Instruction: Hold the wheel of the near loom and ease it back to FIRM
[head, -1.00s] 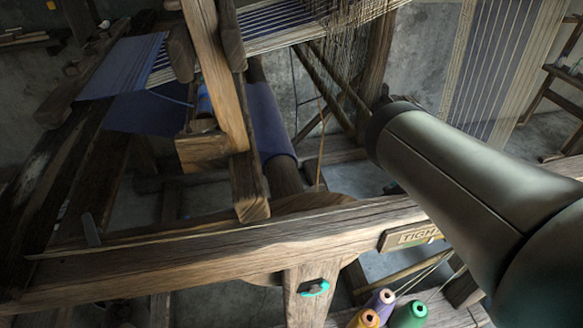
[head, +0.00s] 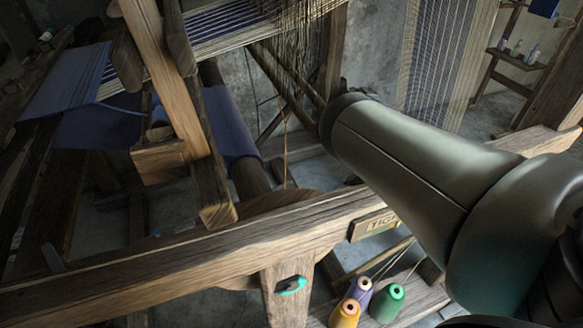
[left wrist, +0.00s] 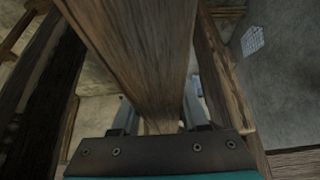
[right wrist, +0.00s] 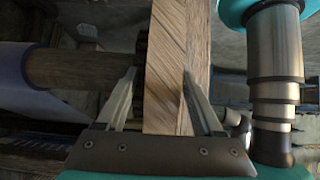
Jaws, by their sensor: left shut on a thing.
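In the head view the wheel looks to be the round wooden disc (head: 292,199) behind the loom's near beam (head: 150,270). The beam hides much of it. A plate (head: 374,224) on the beam reads "TIG…", its end covered by my arm. In the left wrist view my left gripper (left wrist: 157,95) is shut on a wooden bar (left wrist: 150,45) between its fingers. I cannot tell whether this bar belongs to the wheel. In the right wrist view my right gripper (right wrist: 160,76) has its fingers apart, either side of a pale wooden piece (right wrist: 164,60). No fingertips show clearly in the head view.
Orange (head: 345,313), purple (head: 360,290) and green (head: 387,303) thread cones stand below the beam. Blue cloth (head: 225,122) wraps a roller, and warp threads (head: 440,60) hang behind. Loom timbers crowd the left.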

